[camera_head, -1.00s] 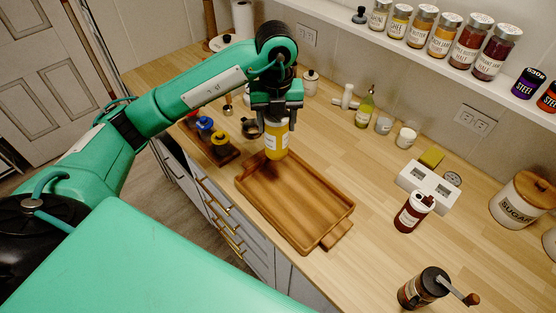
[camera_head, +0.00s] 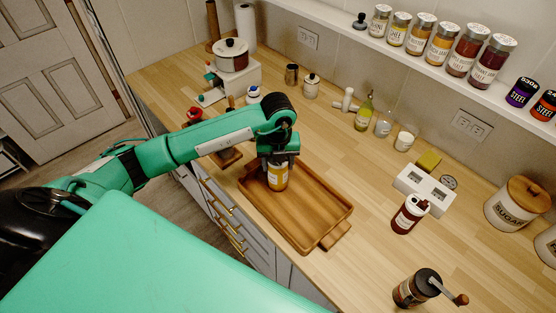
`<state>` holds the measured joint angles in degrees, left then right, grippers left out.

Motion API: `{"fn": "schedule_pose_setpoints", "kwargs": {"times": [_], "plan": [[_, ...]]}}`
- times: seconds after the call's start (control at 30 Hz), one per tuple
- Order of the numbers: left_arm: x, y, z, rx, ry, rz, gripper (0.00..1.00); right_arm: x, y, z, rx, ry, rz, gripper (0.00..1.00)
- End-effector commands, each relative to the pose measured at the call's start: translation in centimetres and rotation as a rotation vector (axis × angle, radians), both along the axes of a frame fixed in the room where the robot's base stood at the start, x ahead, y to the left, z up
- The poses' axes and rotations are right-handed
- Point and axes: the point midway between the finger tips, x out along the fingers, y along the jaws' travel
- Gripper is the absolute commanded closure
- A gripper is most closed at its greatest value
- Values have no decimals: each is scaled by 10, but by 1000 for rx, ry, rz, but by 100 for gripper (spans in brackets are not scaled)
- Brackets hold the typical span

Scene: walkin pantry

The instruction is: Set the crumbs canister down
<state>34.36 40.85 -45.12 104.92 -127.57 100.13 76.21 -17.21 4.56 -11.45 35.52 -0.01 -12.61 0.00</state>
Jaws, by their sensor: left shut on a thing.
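The canister (camera_head: 278,178) is a small jar with yellow-orange contents and a pale label; I cannot read the label. It is upright over the upper left part of the wooden tray (camera_head: 318,222), and its base looks at or very near the tray floor. I cannot tell for sure whether it touches. My left gripper (camera_head: 279,160) points down and is shut on the top of the canister. The gripper hides the canister's top. My right gripper is not in view.
A red-brown bottle (camera_head: 409,214), a grinder (camera_head: 416,289), a white two-slot block (camera_head: 423,187) and a sugar canister (camera_head: 517,202) stand right of the tray. A pot (camera_head: 232,55) stands at the back left.

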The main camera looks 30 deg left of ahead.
Motion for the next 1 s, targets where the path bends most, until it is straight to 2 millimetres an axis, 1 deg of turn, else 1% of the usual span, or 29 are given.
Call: {"fn": "schedule_pose_setpoints", "kwargs": {"times": [0.17,0.27,0.3,0.4,0.67,0.77,0.8,0.87,0.97,1.0], "plan": [[0,0,0,-1,-1,-1,72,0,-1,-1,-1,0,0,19],[0,0,-4,-1,-1,-1,72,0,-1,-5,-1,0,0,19],[0,0,-3,0,0,-1,41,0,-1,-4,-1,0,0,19],[0,0,-3,0,0,-1,23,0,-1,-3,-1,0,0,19],[0,0,-2,0,0,-1,23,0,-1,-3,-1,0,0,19],[0,0,2,-1,-1,-1,23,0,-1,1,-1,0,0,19],[1,0,3,-1,-2,-1,23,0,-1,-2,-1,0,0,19],[1,0,10,-1,-3,-2,23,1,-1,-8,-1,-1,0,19],[1,0,28,-1,-6,-2,23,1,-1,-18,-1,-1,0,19],[2,0,37,-1,-6,-2,23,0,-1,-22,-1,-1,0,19]]}}
